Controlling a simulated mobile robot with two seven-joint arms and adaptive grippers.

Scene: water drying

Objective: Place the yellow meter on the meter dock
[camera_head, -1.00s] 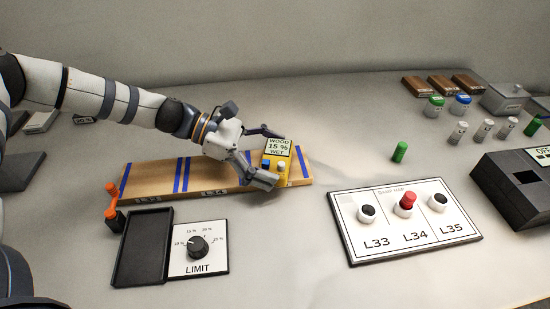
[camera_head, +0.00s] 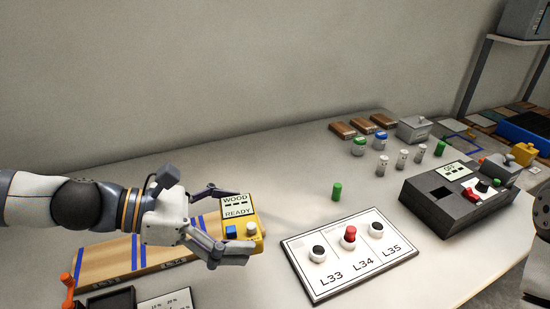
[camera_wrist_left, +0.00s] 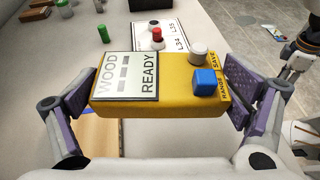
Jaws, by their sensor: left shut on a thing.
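The yellow meter (camera_head: 238,206) is held in my left gripper (camera_head: 240,226), which is shut on it from both sides. Its screen reads WOOD and READY, with dashes between. In the left wrist view the meter (camera_wrist_left: 160,108) sits between the two finger pads, with a blue and a white knob on its top face. It is raised clear of the wooden board (camera_head: 98,254). A black tray (camera_head: 108,299) at the lower left, partly cut off, may be the meter dock; no label shows. My right gripper is not in view.
The L33–L35 panel (camera_head: 330,284) lies right of the meter, with a green cylinder (camera_head: 337,191) behind it. A dark instrument box (camera_head: 440,217) stands further right. Small bottles and wood blocks are at the back. An orange-handled item (camera_head: 67,284) is beside the board.

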